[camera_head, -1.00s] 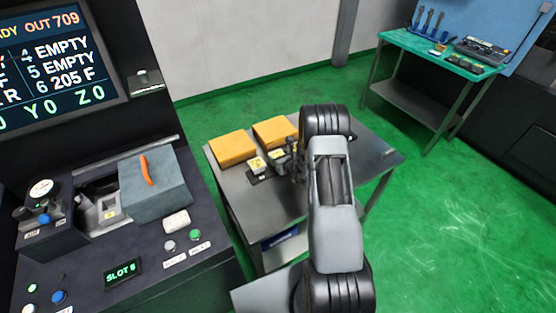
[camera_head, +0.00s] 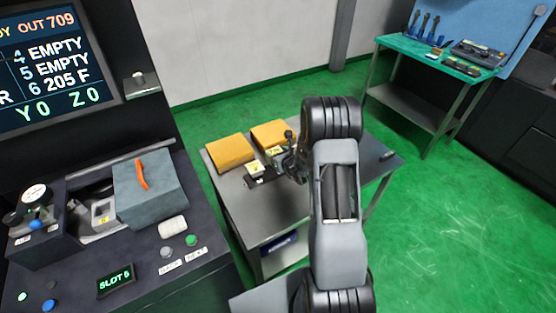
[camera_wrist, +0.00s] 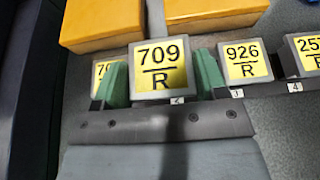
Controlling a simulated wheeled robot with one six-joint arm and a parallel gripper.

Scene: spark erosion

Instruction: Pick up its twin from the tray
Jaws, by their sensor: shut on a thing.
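My gripper (camera_wrist: 161,78) has its two green fingers shut on a grey block with a yellow label reading 709 R (camera_wrist: 158,54). In the wrist view this block looks larger and nearer than its neighbours, seemingly raised above the tray. Another block (camera_wrist: 100,70), its label mostly hidden by the left finger, shows "7" and part of a digit. A 926 R block (camera_wrist: 245,62) and a block starting 257 (camera_wrist: 310,50) stand to the right by marks 3 and 4. The dark tray (camera_head: 262,183) lies on the metal table; my arm hides its right part in the head view.
Two orange blocks (camera_head: 230,153) (camera_wrist: 100,22) lie behind the tray. The machine screen (camera_head: 45,70) reads OUT 709, 4 and 5 EMPTY. A console (camera_head: 130,250) with a small SLOT display stands left. A green-topped bench (camera_head: 440,52) stands at the back right.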

